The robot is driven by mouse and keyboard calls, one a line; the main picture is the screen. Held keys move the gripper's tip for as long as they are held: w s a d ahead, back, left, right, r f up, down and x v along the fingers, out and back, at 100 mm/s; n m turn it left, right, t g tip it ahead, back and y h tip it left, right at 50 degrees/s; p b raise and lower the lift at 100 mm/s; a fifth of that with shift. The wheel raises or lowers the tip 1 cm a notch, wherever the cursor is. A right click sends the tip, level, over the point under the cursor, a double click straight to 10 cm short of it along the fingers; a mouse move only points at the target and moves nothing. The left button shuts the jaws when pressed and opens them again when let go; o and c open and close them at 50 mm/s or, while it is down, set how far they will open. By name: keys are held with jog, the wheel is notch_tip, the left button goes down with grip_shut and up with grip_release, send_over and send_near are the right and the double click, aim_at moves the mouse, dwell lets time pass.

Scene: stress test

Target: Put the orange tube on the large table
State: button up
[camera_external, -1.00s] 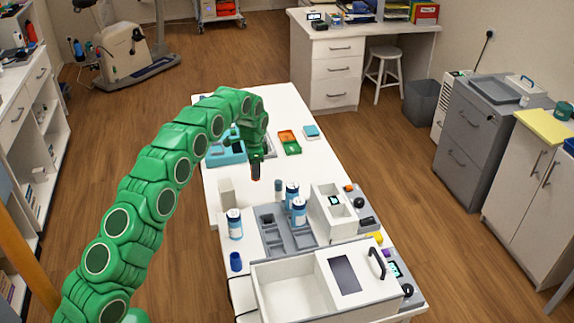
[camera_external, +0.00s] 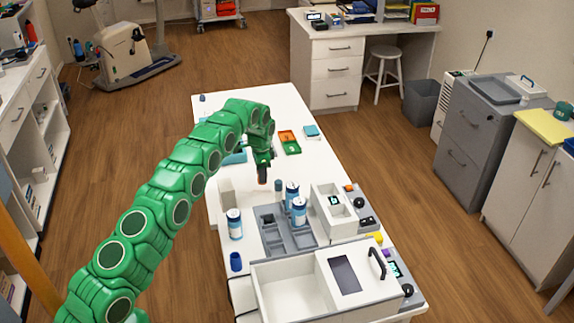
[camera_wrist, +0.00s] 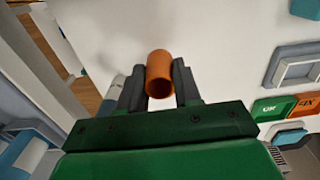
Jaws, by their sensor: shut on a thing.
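In the wrist view, my gripper (camera_wrist: 159,88) is shut on the orange tube (camera_wrist: 159,66), with one dark finger on each side of it. The tube's open end faces the camera. In the external view, my gripper (camera_external: 263,163) points down over the large white table (camera_external: 318,168), and only a small orange-red bit of the tube shows at the fingertips. The white tabletop also shows in the wrist view (camera_wrist: 215,35). The tube appears to be above the tabletop; I cannot tell the exact gap.
Near the gripper stand blue-and-white bottles (camera_external: 299,211), a grey compartment tray (camera_external: 272,238) and a beige block (camera_external: 226,191). A white box-shaped device (camera_external: 320,280) fills the front. The table's far end is mostly clear.

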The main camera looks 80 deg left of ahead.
jog(key=shift+w+a+f, duration=0.1)
jog(key=shift+f, duration=1.65)
jog(key=shift+f, duration=0.15)
jog(key=o, duration=1)
jog(key=shift+r, duration=6.2)
